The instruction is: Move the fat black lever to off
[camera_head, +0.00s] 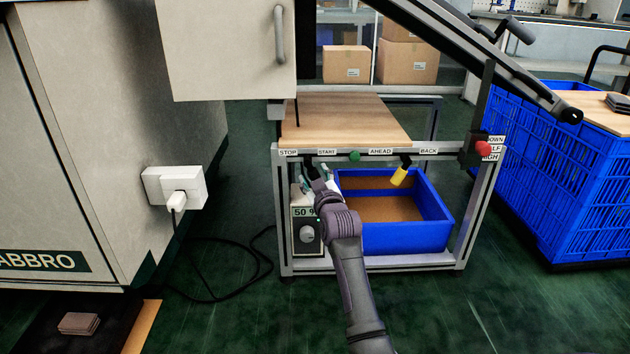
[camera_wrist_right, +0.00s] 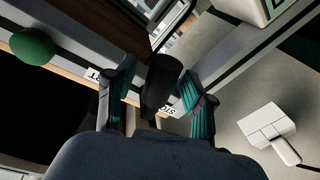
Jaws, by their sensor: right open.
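The fat black lever (camera_wrist_right: 162,82) shows in the right wrist view as a thick dark cylinder. It stands out from the rail between the START label (camera_wrist_right: 96,75) and the STOP label (camera_wrist_right: 168,109). My right gripper (camera_wrist_right: 157,88) is open, with one teal-padded finger on each side of the lever; I cannot tell whether either finger touches it. In the head view my right gripper (camera_head: 318,182) is just below the STOP (camera_head: 289,152) and START (camera_head: 327,152) labels, and the lever is mostly hidden there. My left gripper is not in view.
A red button (camera_head: 483,149) is on the right post. A blue bin (camera_head: 403,238) stands below, beside a dial box (camera_head: 307,234). A plugged socket (camera_head: 173,188) is left.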

